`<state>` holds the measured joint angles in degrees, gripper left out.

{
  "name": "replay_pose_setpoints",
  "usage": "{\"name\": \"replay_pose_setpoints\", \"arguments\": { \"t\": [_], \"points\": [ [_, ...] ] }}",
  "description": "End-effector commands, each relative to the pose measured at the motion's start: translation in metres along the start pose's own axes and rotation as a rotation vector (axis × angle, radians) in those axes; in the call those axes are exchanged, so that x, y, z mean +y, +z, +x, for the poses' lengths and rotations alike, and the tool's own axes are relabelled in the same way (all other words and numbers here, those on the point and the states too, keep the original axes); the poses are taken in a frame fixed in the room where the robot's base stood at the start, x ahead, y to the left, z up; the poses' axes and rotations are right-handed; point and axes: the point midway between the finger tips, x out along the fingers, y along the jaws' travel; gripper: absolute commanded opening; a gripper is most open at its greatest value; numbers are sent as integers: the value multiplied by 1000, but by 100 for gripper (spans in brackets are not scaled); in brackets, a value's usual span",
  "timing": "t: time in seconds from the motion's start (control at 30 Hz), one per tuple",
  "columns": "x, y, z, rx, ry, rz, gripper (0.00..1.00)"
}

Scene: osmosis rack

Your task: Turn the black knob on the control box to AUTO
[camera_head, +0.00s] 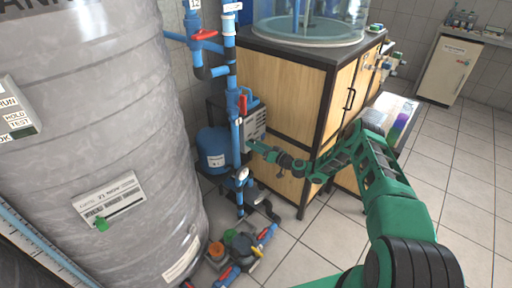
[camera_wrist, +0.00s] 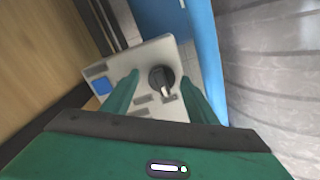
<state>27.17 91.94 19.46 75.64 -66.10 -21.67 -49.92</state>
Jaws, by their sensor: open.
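The control box (camera_wrist: 125,70) is a light grey panel with a blue square and slots, filling the middle of the wrist view. The black knob (camera_wrist: 161,77) is round with a pale pointer bar, on the right part of the panel. My gripper (camera_wrist: 160,88) is open, with one green finger on each side of the knob; whether they touch it I cannot tell. In the head view my gripper (camera_head: 254,147) is at the grey control box (camera_head: 255,122) beside the blue pipe. The knob is hidden there, and the labels around it are too small to read.
A vertical blue pipe (camera_head: 236,95) with a red valve handle runs close to the box. A large grey tank (camera_head: 100,120) stands at left and a wooden cabinet (camera_head: 290,90) stands at right. The tiled floor (camera_head: 460,160) at right is clear.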

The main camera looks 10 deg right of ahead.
Motion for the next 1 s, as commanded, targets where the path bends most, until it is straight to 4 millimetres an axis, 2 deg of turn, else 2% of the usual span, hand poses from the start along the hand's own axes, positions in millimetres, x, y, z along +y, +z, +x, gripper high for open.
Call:
{"name": "replay_pose_setpoints", "arguments": {
  "t": [0.03,0.07,0.2,0.23,0.67,1.0],
  "points": [
    [0,0,0,0,0,0,53],
    [0,0,0,0,0,0,48],
    [0,0,0,0,0,0,15],
    [0,0,0,0,0,-1,12],
    [5,-1,-3,1,7,67,12],
    [6,-1,-3,4,10,325,12]
  ]
}}
